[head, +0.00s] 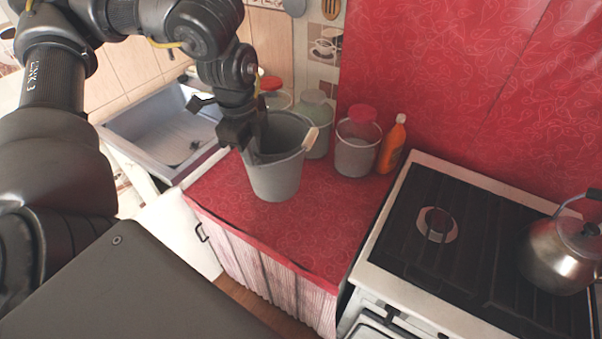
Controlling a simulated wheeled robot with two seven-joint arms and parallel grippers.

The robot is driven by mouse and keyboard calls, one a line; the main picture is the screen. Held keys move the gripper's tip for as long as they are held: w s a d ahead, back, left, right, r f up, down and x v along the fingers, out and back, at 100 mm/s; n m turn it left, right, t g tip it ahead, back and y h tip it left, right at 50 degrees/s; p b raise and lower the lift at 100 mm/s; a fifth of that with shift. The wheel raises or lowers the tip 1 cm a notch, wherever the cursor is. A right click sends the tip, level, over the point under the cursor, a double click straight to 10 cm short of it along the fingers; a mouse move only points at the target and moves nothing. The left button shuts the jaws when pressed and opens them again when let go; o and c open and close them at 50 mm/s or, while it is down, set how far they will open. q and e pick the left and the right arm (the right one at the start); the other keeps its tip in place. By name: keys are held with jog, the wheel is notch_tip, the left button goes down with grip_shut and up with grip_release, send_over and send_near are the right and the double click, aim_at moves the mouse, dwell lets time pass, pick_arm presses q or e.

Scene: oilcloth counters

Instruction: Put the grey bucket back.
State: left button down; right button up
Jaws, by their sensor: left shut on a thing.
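The grey bucket (276,178) is in the middle of the head view, upright, over the red oilcloth counter (320,225). Its handle has a pale wooden grip that shows at its right side. My left gripper (255,155) comes down from above and is shut on the bucket's near left rim. I cannot tell whether the bucket's base touches the counter or hangs a little above it. The gripper hides part of the bucket's rim. My right gripper is not in view.
Several lidded jars stand behind the bucket, one a clear jar with a red lid (357,145). An orange bottle (392,145) stands beside it. A sink (165,130) is at left. A stove (450,240) with a metal kettle (562,252) is at right. The counter's front is clear.

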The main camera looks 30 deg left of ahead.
aim_at(278, 150)
pick_arm(q)
jog(key=shift+s+a+f+m, duration=0.25)
jog(key=shift+s+a+m, duration=0.2)
jog(key=shift+m, duration=0.2)
jog(key=shift+s+a+f+m, duration=0.2)
jog(key=shift+s+a+m, duration=0.15)
jog(key=shift+s+m, duration=0.25)
jog(key=shift+w+a+f, duration=0.15)
jog(key=shift+w+f, duration=2.05)
jog(key=shift+w, duration=0.2)
jog(key=shift+w+a+f, duration=0.15)
jog(key=shift+w+f, duration=2)
jog(key=shift+w, duration=0.2)
jog(key=shift+w+a+f, duration=0.15)
jog(key=shift+w+f, duration=2.05)
jog(key=shift+w, duration=0.2)
jog(key=shift+d, duration=0.1)
jog(key=c, duration=1.8)
grip_release()
jog(key=shift+f, duration=0.15)
jog(key=o, duration=0.4)
jog(key=shift+s, duration=0.1)
